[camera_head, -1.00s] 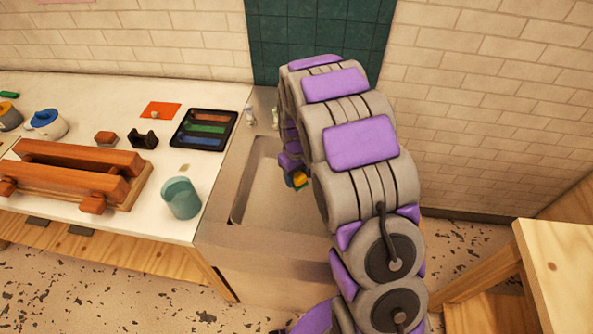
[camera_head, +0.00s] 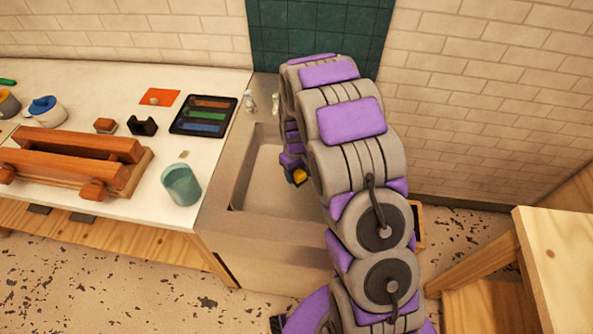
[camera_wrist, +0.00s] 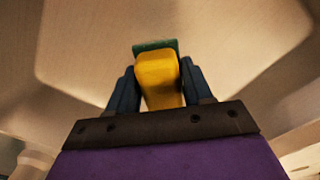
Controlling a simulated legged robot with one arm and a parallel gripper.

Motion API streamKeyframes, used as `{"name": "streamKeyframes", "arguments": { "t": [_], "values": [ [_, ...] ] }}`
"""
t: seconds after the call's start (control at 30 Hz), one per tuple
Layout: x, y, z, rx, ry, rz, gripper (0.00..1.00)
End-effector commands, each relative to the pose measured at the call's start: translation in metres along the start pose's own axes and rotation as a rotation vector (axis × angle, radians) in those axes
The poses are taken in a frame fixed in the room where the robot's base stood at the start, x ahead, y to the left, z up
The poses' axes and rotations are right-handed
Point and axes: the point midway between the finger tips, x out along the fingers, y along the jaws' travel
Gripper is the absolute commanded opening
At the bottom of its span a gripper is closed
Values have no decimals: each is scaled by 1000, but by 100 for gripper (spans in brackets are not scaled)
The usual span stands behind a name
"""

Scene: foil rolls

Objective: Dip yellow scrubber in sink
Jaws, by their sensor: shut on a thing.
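The yellow scrubber (camera_wrist: 158,75) with a green pad shows in the wrist view between the two dark fingers of my gripper (camera_wrist: 155,85), which is shut on it. In the head view a small yellow part of the scrubber (camera_head: 299,176) shows at the end of my arm, and my gripper (camera_head: 295,168) is mostly hidden by the arm. The gripper hangs over the basin of the sink (camera_head: 250,222). The arm hides the right part of the sink. I cannot tell whether the scrubber touches the basin's bottom.
Left of the sink is a white counter (camera_head: 130,205) with a teal cup (camera_head: 181,184) near its edge. A black tray (camera_head: 204,115) and a wooden rack (camera_head: 75,165) lie there too. A tap (camera_head: 249,102) stands behind the basin. A wooden table (camera_head: 560,262) is at the right.

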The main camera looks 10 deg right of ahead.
Motion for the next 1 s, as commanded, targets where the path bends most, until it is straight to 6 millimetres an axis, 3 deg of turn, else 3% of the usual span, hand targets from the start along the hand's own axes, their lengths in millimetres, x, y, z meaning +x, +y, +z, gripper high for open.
{"name": "streamKeyframes", "arguments": {
  "t": [0.37,1.0],
  "values": [
    [-2,0,0,0,0,0,26],
    [-46,0,0,-1,-1,0,26]
  ]
}}
